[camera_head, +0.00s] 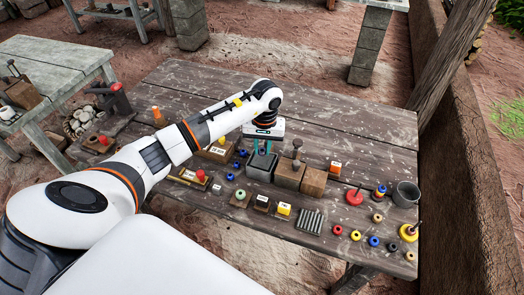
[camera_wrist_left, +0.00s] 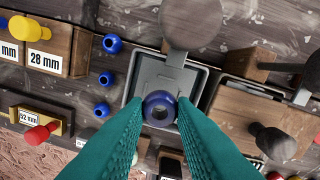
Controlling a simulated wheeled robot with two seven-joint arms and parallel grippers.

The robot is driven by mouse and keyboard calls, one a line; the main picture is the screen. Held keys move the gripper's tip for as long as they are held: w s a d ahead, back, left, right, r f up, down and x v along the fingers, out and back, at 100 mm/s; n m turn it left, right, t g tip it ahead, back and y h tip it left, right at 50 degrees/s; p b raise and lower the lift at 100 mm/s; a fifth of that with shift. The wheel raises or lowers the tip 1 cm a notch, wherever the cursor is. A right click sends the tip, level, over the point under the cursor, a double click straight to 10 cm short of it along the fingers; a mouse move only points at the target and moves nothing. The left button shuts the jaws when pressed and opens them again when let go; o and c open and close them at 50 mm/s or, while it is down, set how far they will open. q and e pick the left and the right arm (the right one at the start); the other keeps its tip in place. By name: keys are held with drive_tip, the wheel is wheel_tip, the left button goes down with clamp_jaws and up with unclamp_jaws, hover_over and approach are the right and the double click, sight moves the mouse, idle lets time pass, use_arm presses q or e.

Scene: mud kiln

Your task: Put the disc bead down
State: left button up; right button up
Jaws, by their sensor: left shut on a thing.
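The disc bead (camera_wrist_left: 147,109) is a dark blue ring with a hole through it, held between the teal fingertips of my left gripper (camera_wrist_left: 161,108) in the left wrist view. It appears over the near part of a grey square box (camera_wrist_left: 133,85); I cannot tell whether it touches the box. In the head view my left gripper (camera_head: 262,147) points down at the same grey box (camera_head: 261,168) near the middle of the table, and the bead cannot be made out there. My right gripper is not in view.
Three loose blue beads, one of them here (camera_wrist_left: 112,43), lie left of the box. Wooden blocks with dark knobs (camera_head: 290,173) stand right of it. Coloured discs, a red base with a peg (camera_head: 354,197) and a grey cup (camera_head: 405,194) occupy the table's right. The far boards are clear.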

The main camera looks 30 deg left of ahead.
sight(262, 160)
use_arm(q)
wheel_tip(262, 160, down, 3)
drive_tip(key=shift+f, duration=0.25)
drive_tip(key=o, duration=0.8)
drive_tip(key=shift+r+p, duration=0.35)
drive_tip(key=shift+r, duration=0.3)
wheel_tip(262, 160, up, 11)
drive_tip(key=b, duration=0.3)
drive_tip(key=shift+d, duration=0.25)
drive_tip(key=shift+w+r, duration=0.1)
